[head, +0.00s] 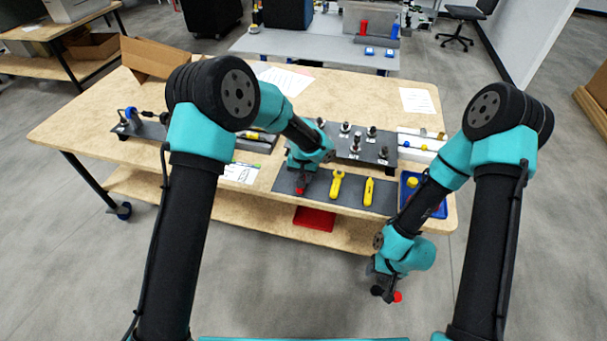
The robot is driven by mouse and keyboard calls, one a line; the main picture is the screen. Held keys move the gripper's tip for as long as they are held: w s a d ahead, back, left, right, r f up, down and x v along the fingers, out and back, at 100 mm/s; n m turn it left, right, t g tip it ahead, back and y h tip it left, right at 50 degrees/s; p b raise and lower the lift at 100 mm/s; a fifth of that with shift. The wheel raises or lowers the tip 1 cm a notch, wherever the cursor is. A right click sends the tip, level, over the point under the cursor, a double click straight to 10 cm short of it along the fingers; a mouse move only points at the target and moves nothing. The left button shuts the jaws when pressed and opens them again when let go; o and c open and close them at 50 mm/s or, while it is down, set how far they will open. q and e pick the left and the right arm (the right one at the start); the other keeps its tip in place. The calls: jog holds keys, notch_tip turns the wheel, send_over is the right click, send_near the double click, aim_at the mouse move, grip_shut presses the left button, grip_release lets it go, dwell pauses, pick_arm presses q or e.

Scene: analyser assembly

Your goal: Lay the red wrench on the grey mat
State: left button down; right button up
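The grey mat (282,182) lies along the table's front edge, with two yellow-handled tools (337,186) on it. My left gripper (301,180) is low over the mat's left part. A small red shape (301,188) shows at its fingertips; it may be part of the red wrench, but most of it is hidden, and I cannot tell whether it is held or touches the mat. My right gripper (386,290) hangs in front of the table, over the floor, pointing down. A small red spot (398,297) shows beside its dark fingers; I cannot tell what it is.
A dark rack (350,147) with several upright fittings stands behind the mat. A blue tray (437,213) with yellow items is right of the mat, and a white tray (425,141) lies behind it. A red bin (315,219) sits on the lower shelf.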

pick_arm(q)
jog(key=shift+f, duration=0.4)
dwell(0.5)
jog(key=c, duration=0.8)
grip_release()
jog(key=shift+r, duration=0.1)
notch_tip(320, 180, up, 17)
jog(key=shift+r, duration=0.1)
dwell(0.4)
